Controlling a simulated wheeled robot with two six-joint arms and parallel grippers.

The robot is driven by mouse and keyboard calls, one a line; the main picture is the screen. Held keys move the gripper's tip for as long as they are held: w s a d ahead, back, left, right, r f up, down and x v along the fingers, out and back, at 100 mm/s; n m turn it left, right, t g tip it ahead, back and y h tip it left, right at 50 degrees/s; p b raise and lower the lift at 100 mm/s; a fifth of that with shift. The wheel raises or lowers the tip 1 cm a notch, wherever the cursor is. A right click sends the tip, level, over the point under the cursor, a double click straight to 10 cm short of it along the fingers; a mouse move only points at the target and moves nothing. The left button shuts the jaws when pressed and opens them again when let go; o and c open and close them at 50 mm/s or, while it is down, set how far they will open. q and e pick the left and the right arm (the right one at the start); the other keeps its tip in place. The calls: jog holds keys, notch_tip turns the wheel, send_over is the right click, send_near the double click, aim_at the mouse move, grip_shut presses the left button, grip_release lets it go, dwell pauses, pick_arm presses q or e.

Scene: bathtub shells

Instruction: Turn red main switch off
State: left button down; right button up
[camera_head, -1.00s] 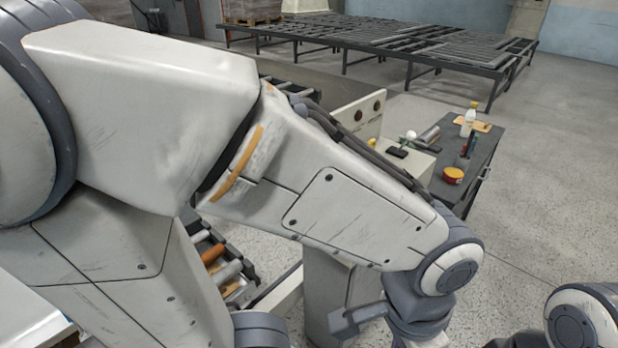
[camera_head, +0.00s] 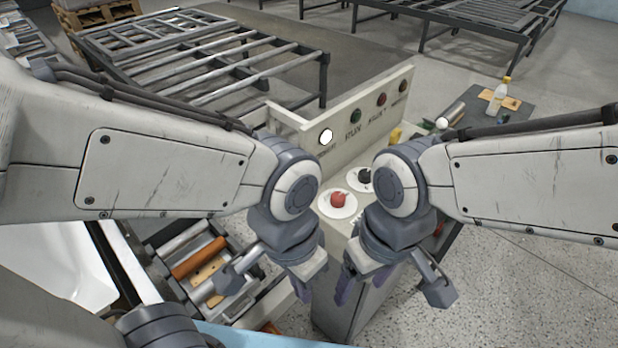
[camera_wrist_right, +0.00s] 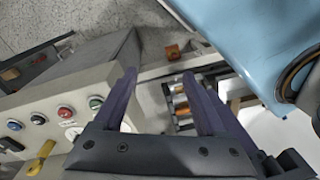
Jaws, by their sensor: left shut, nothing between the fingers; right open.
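A red rotary switch (camera_head: 338,199) on a round white plate sits on the top of a pale control console (camera_head: 340,236), between my two arms in the head view. A black rotary switch (camera_head: 363,177) on a similar plate is just behind it. My left gripper (camera_head: 303,291) is shut and empty, pointing down in front of the console, left of the red switch. My right gripper (camera_head: 343,287) points down over the console's front, below the red switch in the picture. In the right wrist view its fingers (camera_wrist_right: 159,74) are apart with nothing held. I cannot make out the red switch there.
The console's upright back panel (camera_head: 372,112) carries a lit white button (camera_head: 326,136), a green one (camera_head: 356,116) and others. A roller conveyor (camera_head: 195,262) lies at left. A dark table (camera_head: 490,118) with a bottle (camera_head: 498,96) stands at back right. Open floor lies at right.

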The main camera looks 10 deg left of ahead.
jog(key=w+a+r+m+p, duration=0.25)
jog(key=w+r+p, duration=0.2)
jog(key=w, duration=0.35)
jog(key=m+h+p, duration=0.1)
jog(key=m+p, duration=0.3)
jog(key=p, duration=0.5)
send_over(338, 195)
jog(key=f, duration=0.2)
notch_tip(338, 195, down, 9)
jog(key=p, duration=0.2)
jog(key=shift+s+r+p, duration=0.1)
jog(key=shift+r+p, duration=0.1)
jog(key=shift+p, duration=0.15)
jog(key=shift+f, duration=0.65)
jog(key=shift+n, duration=0.25)
grip_shut()
